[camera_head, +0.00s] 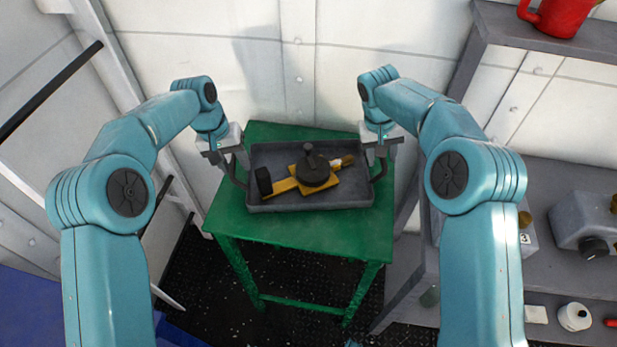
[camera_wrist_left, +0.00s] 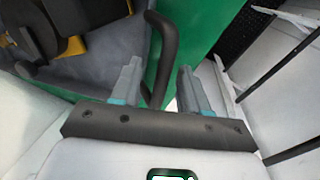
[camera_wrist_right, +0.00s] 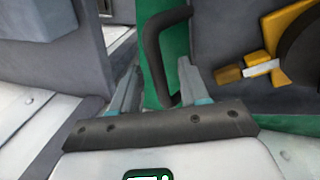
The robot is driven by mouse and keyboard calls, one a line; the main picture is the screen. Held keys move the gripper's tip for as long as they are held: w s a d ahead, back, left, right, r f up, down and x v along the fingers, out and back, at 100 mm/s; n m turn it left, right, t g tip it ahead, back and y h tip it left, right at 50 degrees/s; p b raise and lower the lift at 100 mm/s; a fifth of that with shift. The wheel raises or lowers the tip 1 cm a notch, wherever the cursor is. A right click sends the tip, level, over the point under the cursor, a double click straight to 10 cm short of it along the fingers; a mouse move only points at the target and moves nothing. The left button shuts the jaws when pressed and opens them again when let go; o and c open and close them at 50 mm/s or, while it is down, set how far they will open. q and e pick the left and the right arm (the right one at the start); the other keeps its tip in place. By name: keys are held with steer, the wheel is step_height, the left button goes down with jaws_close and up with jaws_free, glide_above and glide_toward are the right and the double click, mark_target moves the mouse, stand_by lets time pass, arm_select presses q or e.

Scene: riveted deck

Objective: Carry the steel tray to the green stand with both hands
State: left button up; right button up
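The grey steel tray (camera_head: 350,192) rests on the top of the green stand (camera_head: 310,232), towards the back. A black and yellow device (camera_head: 315,172) lies in it. My left gripper (camera_head: 231,162) is at the tray's left handle; in the left wrist view the dark handle (camera_wrist_left: 167,40) passes between its two spread fingers. My right gripper (camera_head: 379,157) is at the right handle; in the right wrist view that handle (camera_wrist_right: 155,55) also lies between spread fingers. Both grippers look open, with gaps beside the handles.
A grey shelf (camera_head: 545,200) stands at the right with a red can (camera_head: 557,14) on top, grey boxes and a white bottle (camera_head: 574,316) lower down. A pale wall is close behind the stand. A railing (camera_head: 50,90) runs along the left. Dark riveted floor shows under the stand.

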arm_select(q)
steer(key=shift+w+f, duration=0.1)
steer(key=shift+w, duration=0.05)
arm_select(e)
steer(key=shift+w+f, duration=0.1)
steer(key=shift+w, duration=0.05)
arm_select(q)
step_height(320, 180, up, 12)
steer(key=a, duration=0.2)
steer(key=shift+a, duration=0.15)
arm_select(e)
steer(key=v, duration=1.2)
arm_select(q)
steer(key=shift+f, duration=0.1)
